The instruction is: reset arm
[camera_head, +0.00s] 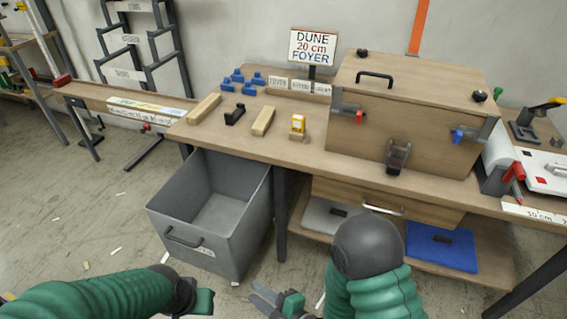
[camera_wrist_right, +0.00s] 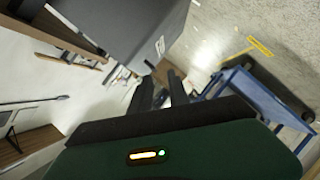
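My right gripper (camera_head: 262,297) is at the bottom centre of the head view, low in front of the bench and apart from it. In the right wrist view its two dark fingers (camera_wrist_right: 160,86) stand apart with nothing between them. My left gripper (camera_head: 203,301) is at the bottom edge, left of the right one. Its fingers do not show clearly. Both green arms come in from the bottom of the head view, and neither touches the furniture there.
A wooden workbench (camera_head: 300,151) carries a wooden box (camera_head: 410,130), blue parts and wood blocks. A grey open bin (camera_head: 190,238) stands under its left part. A drawer (camera_head: 385,200) and a shelf with a blue tray (camera_head: 441,247) are close beyond my right arm. The floor at left is mostly clear.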

